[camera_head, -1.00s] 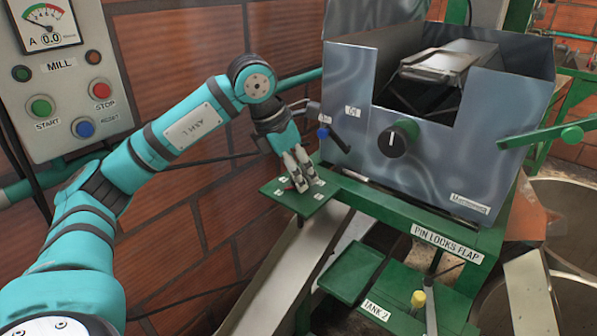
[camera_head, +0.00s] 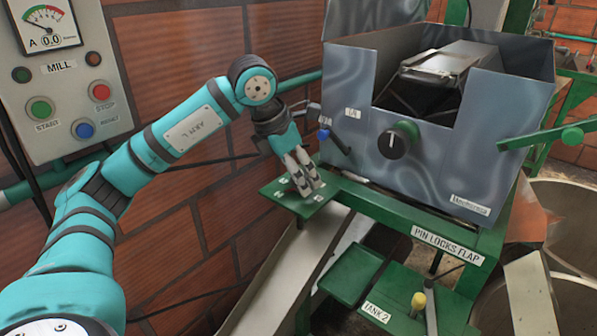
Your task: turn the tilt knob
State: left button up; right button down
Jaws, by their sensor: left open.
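A round black knob (camera_head: 390,143) with a white mark and a green collar sits on the front of the grey metal box (camera_head: 445,155). No readable label shows that it is the tilt knob. My left gripper (camera_head: 311,189) is open and empty, its fingers pointing down over a small green plate (camera_head: 278,196). The gripper is left of the black knob and lower, clearly apart from it. Whether the fingertips touch the plate I cannot tell. My right gripper is not in view.
A green bar (camera_head: 548,138) sticks out at the right. A yellow-topped pin (camera_head: 418,300) stands below. The mill panel (camera_head: 62,95) hangs at the upper left.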

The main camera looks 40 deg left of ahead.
pick_arm(q)
jog(key=shift+r, duration=0.1)
jog(key=v, duration=1.2)
jog(key=shift+w, duration=0.1)
